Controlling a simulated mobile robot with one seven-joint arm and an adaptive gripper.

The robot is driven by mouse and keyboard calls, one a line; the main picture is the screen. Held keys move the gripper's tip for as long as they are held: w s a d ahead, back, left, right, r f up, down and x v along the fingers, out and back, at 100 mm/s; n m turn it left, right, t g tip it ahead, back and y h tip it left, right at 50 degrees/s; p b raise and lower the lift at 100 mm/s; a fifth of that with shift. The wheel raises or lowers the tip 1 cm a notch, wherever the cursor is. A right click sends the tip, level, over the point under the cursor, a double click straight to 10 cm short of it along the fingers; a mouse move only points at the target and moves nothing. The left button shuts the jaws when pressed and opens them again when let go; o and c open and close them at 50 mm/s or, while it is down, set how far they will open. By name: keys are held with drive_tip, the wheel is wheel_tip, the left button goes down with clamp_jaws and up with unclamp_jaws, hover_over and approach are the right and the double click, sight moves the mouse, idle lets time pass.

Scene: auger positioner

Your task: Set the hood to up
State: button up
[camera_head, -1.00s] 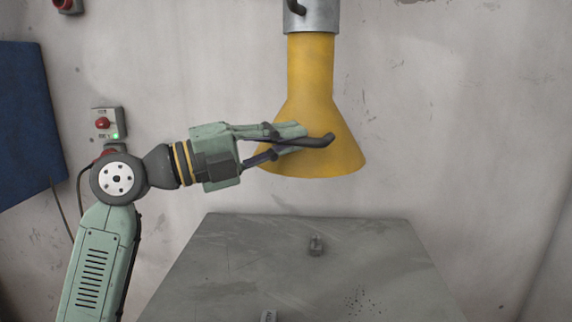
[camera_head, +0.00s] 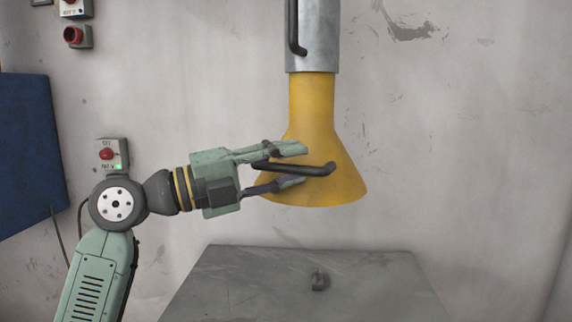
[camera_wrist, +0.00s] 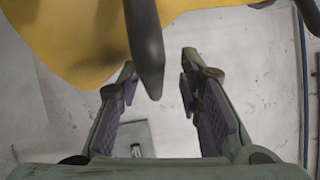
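The yellow hood (camera_head: 312,120) hangs flared end down from a grey metal tube (camera_head: 318,45) above a grey table. A dark bar handle (camera_head: 318,169) crosses the front of its cone. My gripper (camera_head: 293,166) is at the hood from the left, with one finger above the handle and one below it. The fingers are apart, with gaps to the handle. In the wrist view, the handle (camera_wrist: 148,50) points between my open fingers (camera_wrist: 158,80), and the hood (camera_wrist: 75,35) fills the upper left. Its far side is hidden.
A wall box with a red button (camera_head: 107,154) and green light is just behind my arm. A blue panel (camera_head: 30,150) is at left. The right side is clear.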

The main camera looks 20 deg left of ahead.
drive_tip(key=v, duration=1.2)
drive_tip(key=shift+r, duration=0.1)
